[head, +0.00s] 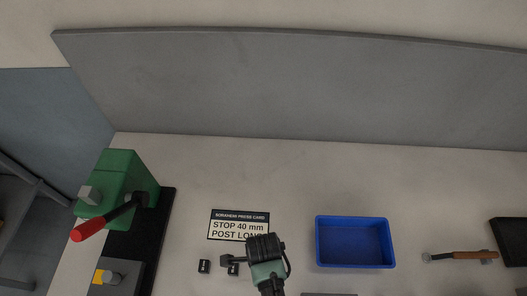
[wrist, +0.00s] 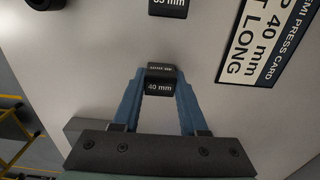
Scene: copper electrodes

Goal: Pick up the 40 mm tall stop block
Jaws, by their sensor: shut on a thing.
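The stop block marked "40 mm" (wrist: 160,86) is a small black block with white lettering. In the wrist view it sits between the two blue-grey fingertips of my gripper (wrist: 160,82), which is shut on it. I cannot tell whether the block touches the bench or is slightly raised. In the head view my arm reaches in from the bottom edge, and a dark block (head: 233,270) shows just left of it, partly covered. The printed card (head: 238,226) reads "STOP 40 mm" and "POST LONG"; part of it shows in the wrist view (wrist: 262,40).
Another black block marked "35 mm" (wrist: 168,6) stands close by, also seen in the head view (head: 204,266). A green press with a red handle (head: 120,190) stands left. A blue tray (head: 355,264) and a brush-like tool (head: 460,256) lie right. A grey panel runs behind.

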